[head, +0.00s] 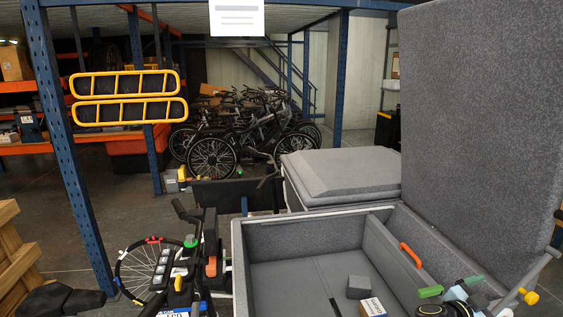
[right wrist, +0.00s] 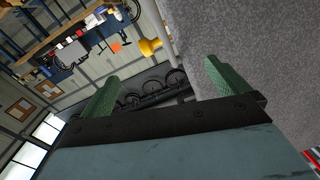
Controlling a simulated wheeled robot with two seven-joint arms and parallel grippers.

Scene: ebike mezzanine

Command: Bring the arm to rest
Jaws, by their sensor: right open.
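My right gripper (head: 453,286) is at the lower right of the head view, above the right part of the open grey-lined box (head: 290,271). Its two green fingers stand apart with nothing between them. In the right wrist view the open fingers (right wrist: 162,72) also show, with empty space between them. The grey raised lid (right wrist: 240,35) is beyond the right finger, and I cannot tell how close. My left gripper is not in view.
An orange handle (head: 411,255), a grey block (head: 359,287) and a small carton (head: 373,307) are in the box. The raised lid (head: 480,120) stands behind my right gripper. A yellow knob (head: 529,297) is close to its right. A bike (head: 160,268) stands left of the box.

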